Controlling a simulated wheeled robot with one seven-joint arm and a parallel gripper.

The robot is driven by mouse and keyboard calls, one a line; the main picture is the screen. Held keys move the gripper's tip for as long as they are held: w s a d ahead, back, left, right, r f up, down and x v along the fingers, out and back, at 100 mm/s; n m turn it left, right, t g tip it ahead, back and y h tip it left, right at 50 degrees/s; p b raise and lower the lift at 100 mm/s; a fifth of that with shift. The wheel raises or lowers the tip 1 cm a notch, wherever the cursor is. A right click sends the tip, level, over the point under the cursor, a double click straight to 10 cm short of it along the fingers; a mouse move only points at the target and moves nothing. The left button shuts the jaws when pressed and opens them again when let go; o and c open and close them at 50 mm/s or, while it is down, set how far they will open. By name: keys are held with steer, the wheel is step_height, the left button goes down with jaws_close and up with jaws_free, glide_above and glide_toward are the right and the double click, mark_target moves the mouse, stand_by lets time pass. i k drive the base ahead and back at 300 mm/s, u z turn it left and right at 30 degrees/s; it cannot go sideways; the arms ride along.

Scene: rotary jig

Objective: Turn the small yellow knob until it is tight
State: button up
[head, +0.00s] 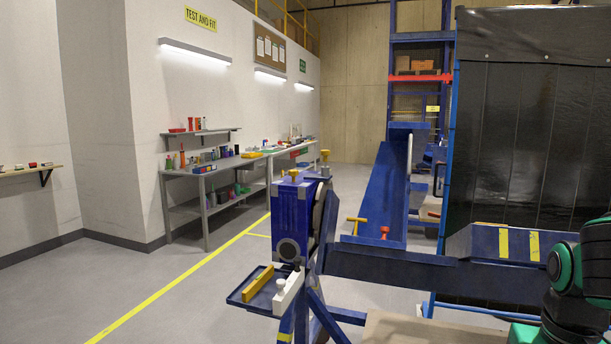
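A yellow knob (293,174) sits on top of the blue upright block of the jig (290,212), near the picture's middle. A second small yellow knob (325,155) stands a little behind it and to the right. From here I cannot tell which of the two is the task's knob, or how tight either one is. A yellow T-shaped handle (356,221) and a red knob (384,231) show farther right on the blue frame. My green and black arm links are at the lower right; my gripper is out of the picture.
A blue tray (240,298) below the block holds a yellow bar (258,283) and a white piece (288,290). A long blue beam (400,272) runs right towards my arm. Dark panels (530,130) rise behind it. The floor at left is clear.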

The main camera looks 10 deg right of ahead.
mark_target(292, 173)
steer(key=z, duration=3)
steer(key=k, duration=1)
steer(key=u, duration=2.45)
steer(key=i, duration=0.45)
steer(key=u, duration=0.1)
